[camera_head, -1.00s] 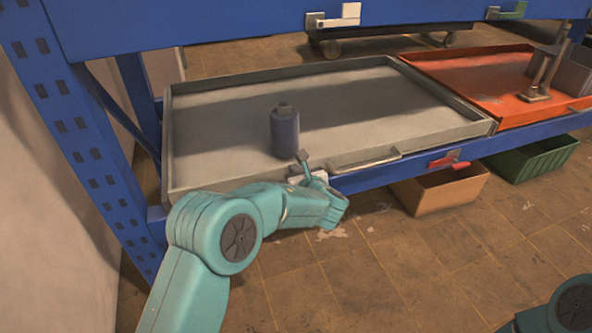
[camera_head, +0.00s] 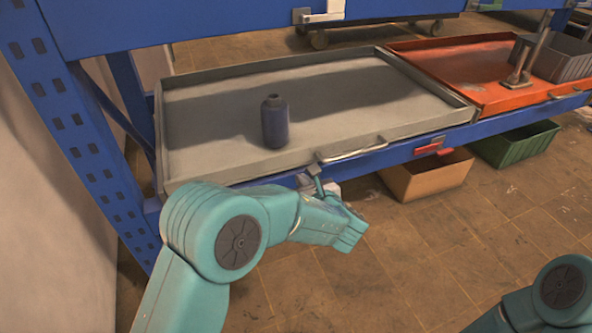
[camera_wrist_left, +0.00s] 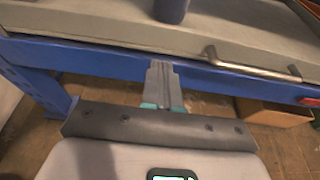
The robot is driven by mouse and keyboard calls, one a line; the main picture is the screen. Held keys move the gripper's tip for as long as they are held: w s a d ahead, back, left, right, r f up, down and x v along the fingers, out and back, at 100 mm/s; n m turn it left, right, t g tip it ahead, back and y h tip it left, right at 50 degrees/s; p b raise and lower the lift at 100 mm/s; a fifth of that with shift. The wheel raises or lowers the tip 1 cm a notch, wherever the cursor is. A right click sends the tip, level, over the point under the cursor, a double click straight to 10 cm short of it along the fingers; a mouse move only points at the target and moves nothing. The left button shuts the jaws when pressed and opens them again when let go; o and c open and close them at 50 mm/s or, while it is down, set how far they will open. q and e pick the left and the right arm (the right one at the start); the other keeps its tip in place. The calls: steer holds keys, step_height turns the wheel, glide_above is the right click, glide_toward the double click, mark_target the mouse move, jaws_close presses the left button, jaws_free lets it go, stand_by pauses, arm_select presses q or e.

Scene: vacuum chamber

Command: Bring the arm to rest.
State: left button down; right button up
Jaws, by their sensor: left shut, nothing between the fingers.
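My left arm (camera_head: 235,240) comes in from the lower left, bent at the elbow. My left gripper (camera_head: 311,176) is in front of the grey tray's front edge, by the blue shelf beam. In the left wrist view its two fingers (camera_wrist_left: 161,78) are together with nothing between them, pointing at the beam. A dark blue bottle (camera_head: 275,122) stands upright in the grey tray (camera_head: 400,130), behind and left of the gripper, apart from it. Part of my right arm (camera_head: 560,288) shows at the lower right; its gripper is out of view.
The grey tray has a metal handle (camera_head: 352,150). An orange tray (camera_head: 470,88) with a metal stand (camera_head: 522,72) is to its right. Below are a cardboard box (camera_head: 425,180) and a green bin (camera_head: 515,145). A blue rack post (camera_head: 80,130) stands left. Floor in front is clear.

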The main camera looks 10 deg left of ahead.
arm_select(q)
steer(key=shift+v, duration=0.9)
steer(key=s+a+f+n+g+h, duration=0.25)
steer(key=s+f+g, duration=0.35)
steer(key=f, duration=0.4)
steer(key=s+a+f+n+g+h, duration=0.15)
steer(key=s+f+n+g, duration=0.25)
steer(key=s+f, duration=0.5)
steer(key=s+d+f+n+g+h, duration=0.1)
steer(key=s+f+n+h, duration=0.3)
steer(key=s+n, duration=0.6)
steer(key=s+f+n+h, duration=0.45)
steer(key=s+n, duration=0.25)
steer(key=n, duration=0.8)
step_height(320, 180, up, 31)
steer(key=p, duration=3.2)
steer(key=shift+s+d+g, duration=0.25)
steer(key=shift+d+g, duration=0.05)
steer(key=shift+d, duration=0.1)
steer(key=shift+y, duration=0.25)
